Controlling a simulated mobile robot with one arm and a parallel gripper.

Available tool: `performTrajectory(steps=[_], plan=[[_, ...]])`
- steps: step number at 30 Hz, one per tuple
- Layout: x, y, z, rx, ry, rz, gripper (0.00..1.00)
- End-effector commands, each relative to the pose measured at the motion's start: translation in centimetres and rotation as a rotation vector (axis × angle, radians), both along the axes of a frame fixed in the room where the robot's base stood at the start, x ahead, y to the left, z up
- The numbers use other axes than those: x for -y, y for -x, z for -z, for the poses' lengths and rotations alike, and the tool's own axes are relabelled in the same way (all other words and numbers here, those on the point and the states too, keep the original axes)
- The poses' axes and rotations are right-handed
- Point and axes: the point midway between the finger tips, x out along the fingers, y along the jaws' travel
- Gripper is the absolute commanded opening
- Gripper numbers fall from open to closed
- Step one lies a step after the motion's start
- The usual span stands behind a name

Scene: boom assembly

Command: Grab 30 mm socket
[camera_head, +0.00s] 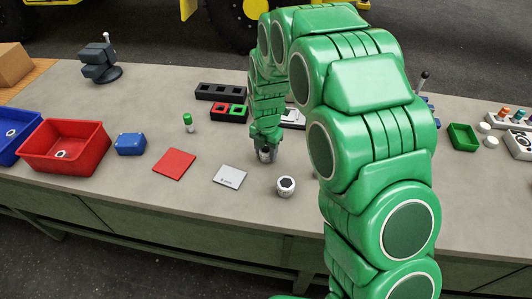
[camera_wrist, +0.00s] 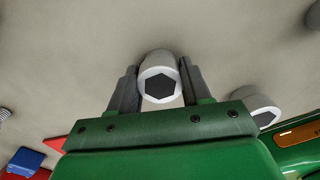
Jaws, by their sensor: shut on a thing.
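A silver-white socket (camera_wrist: 157,60) with a dark hexagonal opening sits between the two fingers of my gripper (camera_wrist: 160,88) in the wrist view. The fingers are shut on its sides. In the head view my gripper (camera_head: 266,154) points down at the table, and the held socket is mostly hidden by the fingers. A second white socket (camera_head: 286,187) with a hexagonal opening stands on the table to the right and nearer; it also shows in the wrist view (camera_wrist: 258,105). No size mark is readable on either socket.
A white labelled card (camera_head: 229,176) and a red square (camera_head: 174,164) lie left of the gripper. Black trays (camera_head: 220,92) stand behind it. A blue box (camera_head: 130,144) and red bin (camera_head: 62,165) are farther left. My arm covers the table's right middle.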

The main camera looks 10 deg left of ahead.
Motion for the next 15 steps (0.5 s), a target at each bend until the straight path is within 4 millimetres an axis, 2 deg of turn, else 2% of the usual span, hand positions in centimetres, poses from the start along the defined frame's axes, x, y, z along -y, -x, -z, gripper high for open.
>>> performTrajectory(steps=[7, 12, 15], plan=[[0.0, 0.0, -1.0, 0.000, -0.001, -0.001, 0.06], [0.0, 0.0, -3.5, 0.004, -0.003, -0.001, 0.06], [0.4, 0.8, -4.3, 0.002, -0.001, 0.000, 0.06]])
